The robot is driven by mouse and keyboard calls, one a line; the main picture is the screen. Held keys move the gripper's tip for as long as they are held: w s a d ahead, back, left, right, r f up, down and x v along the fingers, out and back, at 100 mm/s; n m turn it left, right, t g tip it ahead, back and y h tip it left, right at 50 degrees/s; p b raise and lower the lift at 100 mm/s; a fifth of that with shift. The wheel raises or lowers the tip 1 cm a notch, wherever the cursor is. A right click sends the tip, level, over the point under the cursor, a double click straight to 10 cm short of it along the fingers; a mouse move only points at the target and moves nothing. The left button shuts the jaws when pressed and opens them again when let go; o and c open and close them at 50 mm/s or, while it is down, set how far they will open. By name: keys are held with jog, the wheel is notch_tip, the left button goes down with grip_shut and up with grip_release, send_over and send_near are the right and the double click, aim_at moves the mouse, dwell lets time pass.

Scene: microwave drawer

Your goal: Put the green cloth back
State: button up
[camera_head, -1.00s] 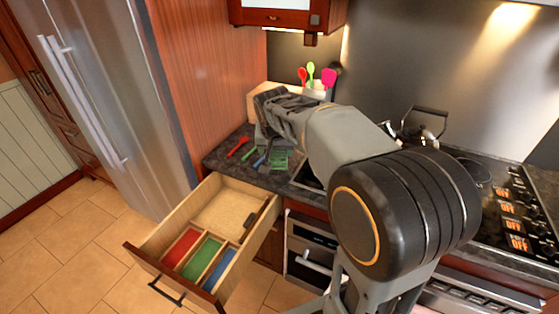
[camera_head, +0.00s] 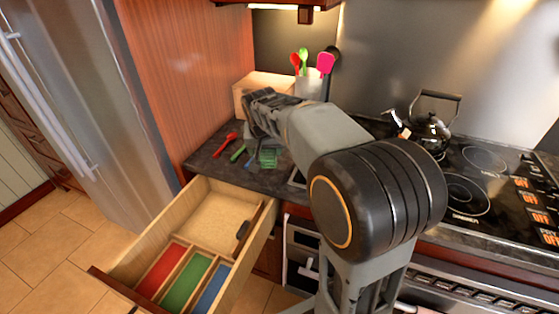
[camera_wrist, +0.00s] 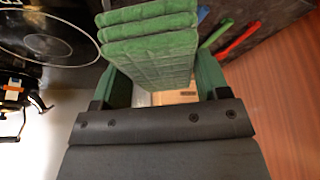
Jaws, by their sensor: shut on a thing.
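The green cloth (camera_wrist: 152,45), a folded stack of quilted layers, sits between the two fingers of my gripper (camera_wrist: 158,80) in the wrist view. My gripper is shut on it. In the head view the cloth (camera_head: 268,158) shows below my wrist, over the counter near its front edge. I cannot tell whether it touches the counter. The open drawer (camera_head: 153,236) below has a red, a green and a blue compartment at its front. The green compartment (camera_head: 187,282) is in the middle and looks empty. My arm hides part of my gripper in the head view.
Red (camera_head: 222,145), green (camera_head: 238,152) and blue (camera_head: 249,160) utensils lie on the counter left of the cloth. A wooden box (camera_head: 262,84) and a utensil holder (camera_head: 309,84) stand behind. A kettle (camera_head: 428,132) is on the stove at right. A fridge stands left.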

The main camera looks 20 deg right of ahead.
jog(key=w+d+f, duration=0.1)
jog(key=w+d+f+p, duration=0.1)
jog(key=w+d, duration=0.1)
jog(key=w+d+f, duration=0.1)
jog(key=w+d, duration=0.1)
jog(key=shift+p, duration=0.3)
send_near(280, 161)
jog(key=shift+w+d+f+p, duration=0.25)
jog(key=shift+w+f+p, duration=0.05)
jog(key=shift+w+f, duration=0.5)
jog(key=shift+w+d+f, duration=0.2)
jog(key=shift+f, duration=1.75)
jog(key=shift+f, duration=0.1)
jog(key=o, duration=0.8)
jog(key=shift+o, duration=0.2)
